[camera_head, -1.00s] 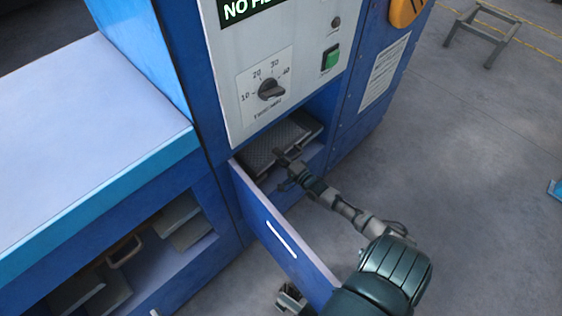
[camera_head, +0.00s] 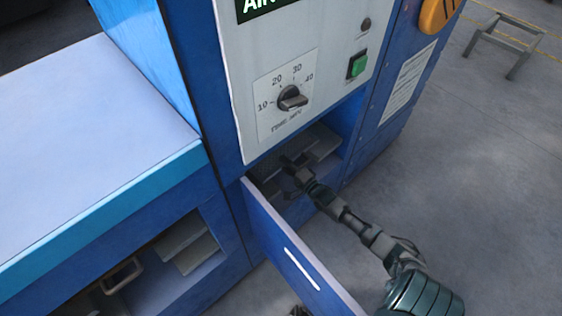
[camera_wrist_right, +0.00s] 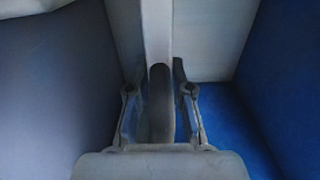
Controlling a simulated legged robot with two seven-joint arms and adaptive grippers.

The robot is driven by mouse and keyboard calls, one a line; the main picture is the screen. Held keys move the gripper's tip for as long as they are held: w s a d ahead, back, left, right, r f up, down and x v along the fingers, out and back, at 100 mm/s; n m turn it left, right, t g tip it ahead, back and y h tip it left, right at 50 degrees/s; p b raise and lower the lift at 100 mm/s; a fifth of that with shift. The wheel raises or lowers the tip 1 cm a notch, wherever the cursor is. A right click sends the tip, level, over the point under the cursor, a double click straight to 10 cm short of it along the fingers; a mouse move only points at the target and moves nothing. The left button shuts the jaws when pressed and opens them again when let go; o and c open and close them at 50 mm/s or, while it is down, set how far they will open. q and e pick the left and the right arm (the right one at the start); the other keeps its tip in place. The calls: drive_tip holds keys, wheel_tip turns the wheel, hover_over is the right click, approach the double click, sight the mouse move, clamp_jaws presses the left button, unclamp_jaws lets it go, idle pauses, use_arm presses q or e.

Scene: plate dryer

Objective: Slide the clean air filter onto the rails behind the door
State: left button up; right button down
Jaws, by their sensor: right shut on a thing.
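The air filter (camera_head: 318,143), a grey flat panel with a mesh-like face, lies inside the open bay below the control panel. Its far part is in shadow and under the panel's lower edge. My right gripper (camera_head: 294,177) is at the bay mouth, at the filter's near side. In the right wrist view its fingers (camera_wrist_right: 160,112) are shut around a dark upright bar (camera_wrist_right: 160,90), which looks like the filter's handle. The open blue door (camera_head: 290,250) with a white handle swings out toward me, left of my right arm. The rails are hidden. My left gripper is not clearly seen.
A lower shelf (camera_head: 190,245) at left holds grey panels and one with a handle (camera_head: 122,275).

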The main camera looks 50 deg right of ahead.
drive_tip(key=shift+f, duration=0.55)
drive_tip(key=shift+a+r, duration=0.4)
drive_tip(key=shift+a, duration=0.3)
drive_tip(key=c, duration=1.1)
unclamp_jaws()
drive_tip(key=shift+d, duration=0.1)
drive_tip(key=shift+o, duration=0.7)
drive_tip(key=shift+d+f, duration=0.45)
drive_tip(key=shift+s+a, duration=0.15)
drive_tip(key=shift+s, duration=0.2)
drive_tip(key=s+a, duration=0.1)
drive_tip(key=s, duration=1)
drive_tip(key=shift+a, duration=0.15)
